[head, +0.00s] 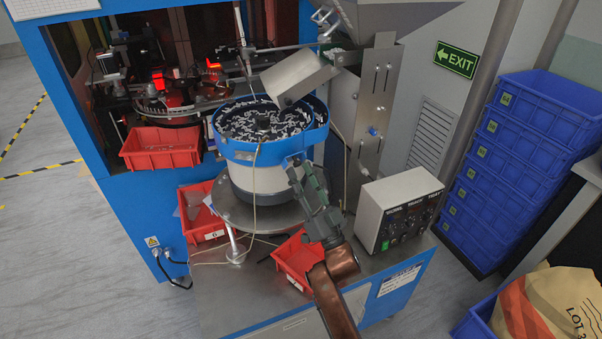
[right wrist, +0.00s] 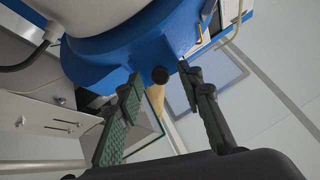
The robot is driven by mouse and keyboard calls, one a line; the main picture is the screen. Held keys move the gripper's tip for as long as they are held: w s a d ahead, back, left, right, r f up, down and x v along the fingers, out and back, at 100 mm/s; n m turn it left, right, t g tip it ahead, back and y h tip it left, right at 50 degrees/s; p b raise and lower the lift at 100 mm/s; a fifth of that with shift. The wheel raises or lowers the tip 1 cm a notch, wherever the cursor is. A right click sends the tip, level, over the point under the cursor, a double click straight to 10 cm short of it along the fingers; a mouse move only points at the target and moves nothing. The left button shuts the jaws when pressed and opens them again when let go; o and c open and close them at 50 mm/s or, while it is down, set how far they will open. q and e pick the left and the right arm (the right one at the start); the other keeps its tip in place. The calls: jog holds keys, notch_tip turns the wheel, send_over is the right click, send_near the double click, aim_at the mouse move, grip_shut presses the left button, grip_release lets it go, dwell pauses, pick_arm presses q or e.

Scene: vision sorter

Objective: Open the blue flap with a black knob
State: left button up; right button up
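The blue flap (right wrist: 152,54) shows in the right wrist view at the side of the blue bowl feeder, and its black knob (right wrist: 160,75) sticks out toward the camera. My right gripper (right wrist: 161,84) is open, with one green finger on each side of the knob. I see gaps between the knob and both fingers. In the head view my right gripper (head: 302,168) reaches up to the front right of the blue bowl (head: 238,151), which holds many small pale parts. The gripper largely hides the flap and knob there. My left gripper is not in view.
A grey control box (head: 385,222) stands right of my right arm. Red bins (head: 296,262) sit on the metal table (head: 215,300). A metal chute (head: 298,77) hangs above the bowl. Stacked blue crates (head: 520,150) stand at the right.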

jog(key=v, duration=1.1)
jog(key=shift+s+d+f, duration=0.1)
